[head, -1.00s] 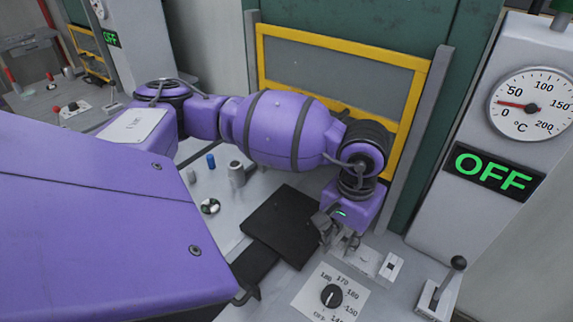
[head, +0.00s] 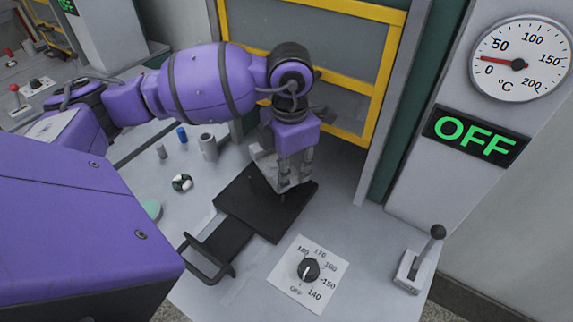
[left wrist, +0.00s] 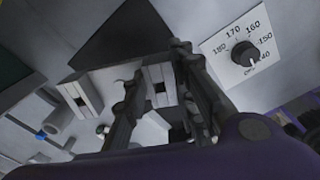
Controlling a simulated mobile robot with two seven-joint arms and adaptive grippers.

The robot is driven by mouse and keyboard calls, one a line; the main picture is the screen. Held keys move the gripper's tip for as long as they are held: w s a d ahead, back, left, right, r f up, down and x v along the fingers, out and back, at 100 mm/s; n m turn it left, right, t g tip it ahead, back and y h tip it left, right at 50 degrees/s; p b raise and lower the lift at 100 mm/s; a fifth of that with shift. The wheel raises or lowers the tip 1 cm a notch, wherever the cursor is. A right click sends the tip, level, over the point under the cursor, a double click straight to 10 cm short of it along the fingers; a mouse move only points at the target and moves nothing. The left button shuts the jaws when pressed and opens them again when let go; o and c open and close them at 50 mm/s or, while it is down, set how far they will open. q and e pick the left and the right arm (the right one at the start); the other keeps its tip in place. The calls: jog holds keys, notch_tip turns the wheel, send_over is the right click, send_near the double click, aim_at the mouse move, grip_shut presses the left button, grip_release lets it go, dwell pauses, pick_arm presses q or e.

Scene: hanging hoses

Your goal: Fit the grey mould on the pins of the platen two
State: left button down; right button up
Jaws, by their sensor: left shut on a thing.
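The grey mould (head: 264,163) is a pale block with slots, held in my left gripper (head: 292,178). The platen (head: 240,203) is a dark flat plate in the middle of the head view. My left gripper is shut on the mould, above the back right part of the platen. In the left wrist view the mould (left wrist: 92,84) shows at and between the fingers of my left gripper (left wrist: 160,80), with the dark platen (left wrist: 125,35) beyond. The pins are hard to make out, and I cannot tell whether the mould touches them. My right gripper is out of view.
A black handle (head: 208,268) sticks out in front of the platen. A dial (head: 311,269) and a lever (head: 430,250) stand to the right. A yellow-framed guard (head: 385,80) rises behind. A blue cylinder (head: 181,134), a grey cylinder (head: 208,147) and a ring (head: 182,183) stand left.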

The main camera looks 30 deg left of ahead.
pick_arm(q)
jog(key=n, duration=0.2)
jog(key=a+n, duration=0.1)
jog(key=shift+w+n, duration=0.25)
jog(key=shift+n, duration=0.05)
jog(key=shift+w+a+r+n, duration=0.1)
jog(key=shift+r+n, duration=0.05)
jog(key=shift+n, duration=0.65)
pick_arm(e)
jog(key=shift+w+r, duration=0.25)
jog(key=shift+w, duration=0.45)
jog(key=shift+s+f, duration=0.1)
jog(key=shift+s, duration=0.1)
